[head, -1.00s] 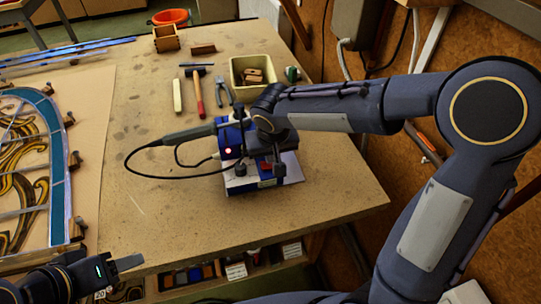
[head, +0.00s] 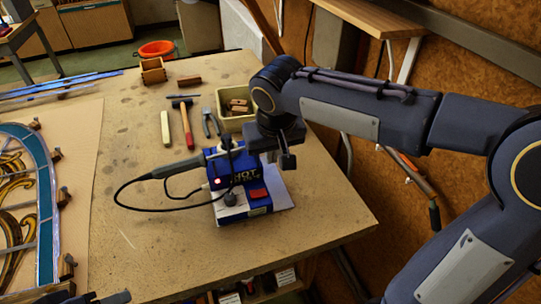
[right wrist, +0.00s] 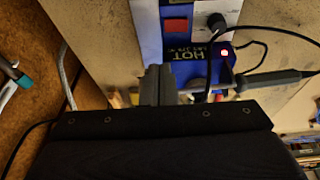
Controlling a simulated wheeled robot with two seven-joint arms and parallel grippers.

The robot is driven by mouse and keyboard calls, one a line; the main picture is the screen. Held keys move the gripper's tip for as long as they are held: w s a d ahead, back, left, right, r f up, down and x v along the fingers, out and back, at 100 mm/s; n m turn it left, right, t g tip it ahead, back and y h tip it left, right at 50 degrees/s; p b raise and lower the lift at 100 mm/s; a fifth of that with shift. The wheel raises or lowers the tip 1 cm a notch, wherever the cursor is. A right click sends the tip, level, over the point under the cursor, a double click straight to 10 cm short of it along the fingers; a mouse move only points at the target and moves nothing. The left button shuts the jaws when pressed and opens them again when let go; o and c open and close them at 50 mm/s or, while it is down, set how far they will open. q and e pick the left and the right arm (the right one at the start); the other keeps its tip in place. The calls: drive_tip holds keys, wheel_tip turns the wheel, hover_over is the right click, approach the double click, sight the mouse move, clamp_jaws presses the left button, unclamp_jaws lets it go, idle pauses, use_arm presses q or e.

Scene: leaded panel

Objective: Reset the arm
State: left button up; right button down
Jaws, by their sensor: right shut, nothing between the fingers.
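My right gripper (head: 287,160) is shut and empty, above and beside the right rear of the blue soldering station (head: 258,200). In the right wrist view its closed fingers (right wrist: 157,85) point toward the station (right wrist: 190,72), with a visible gap in the head view. The station has a red switch, a lit red lamp and the word HOT. The soldering iron (head: 180,168) rests at the station's left side, its cable looping over the table. Of my left gripper (head: 112,297) only a dark tip shows at the bottom edge; its jaws are cut off.
The leaded panel (head: 44,190) lies at left on a board, with small wooden blocks around it. A hammer (head: 186,125), pliers (head: 207,122) and a cream bin (head: 236,122) stand behind the station. The table's right front is clear.

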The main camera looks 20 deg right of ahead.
drive_tip(key=s+d+f+m+t+y, duration=0.1)
drive_tip(key=s+d+f+y, duration=0.1)
drive_tip(key=s, duration=0.8)
drive_tip(key=s+d+f+t+y, duration=0.1)
drive_tip(key=s+d+f+y, duration=0.1)
drive_tip(key=s, duration=0.7)
wheel_tip(320, 180, down, 2)
drive_tip(key=shift+s+d+f+m, duration=0.15)
drive_tip(key=shift+s+d+m, duration=0.25)
drive_tip(key=shift+d, duration=0.4)
